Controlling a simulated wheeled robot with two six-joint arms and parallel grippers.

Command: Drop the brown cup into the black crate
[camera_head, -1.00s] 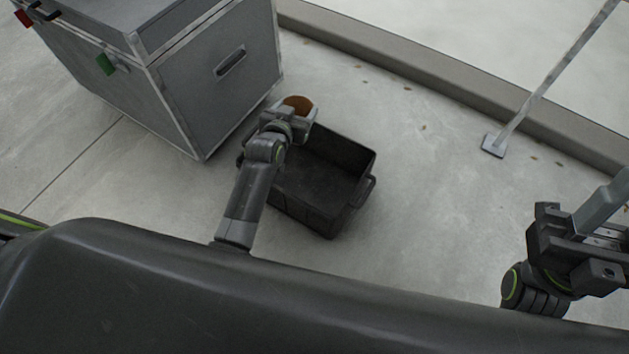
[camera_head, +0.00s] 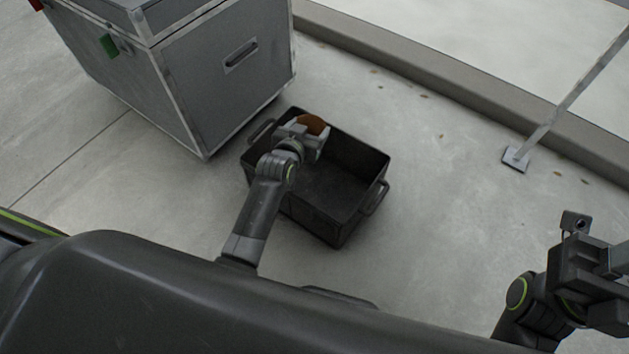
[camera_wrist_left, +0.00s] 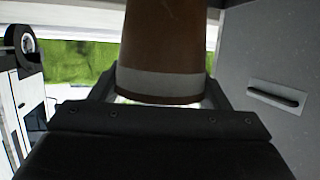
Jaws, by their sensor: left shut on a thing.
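The brown cup (camera_head: 313,124) is held by my left gripper (camera_head: 318,135) over the far left part of the black crate in the head view. In the left wrist view the brown cup (camera_wrist_left: 165,45), with a pale band, stands between the two fingers, and my left gripper (camera_wrist_left: 160,95) is shut on it. The black crate (camera_head: 335,222) sits on the floor, its open inside empty where it shows; my left arm hides part of it. My right gripper (camera_head: 600,275) is at the lower right, and its fingertips are not clear.
A large grey case (camera_head: 200,75) with metal edges stands just left of and behind the crate. A kerb (camera_head: 450,85) runs along the back. A pole on a small foot (camera_head: 516,158) stands at the right. Bare floor lies right of the crate.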

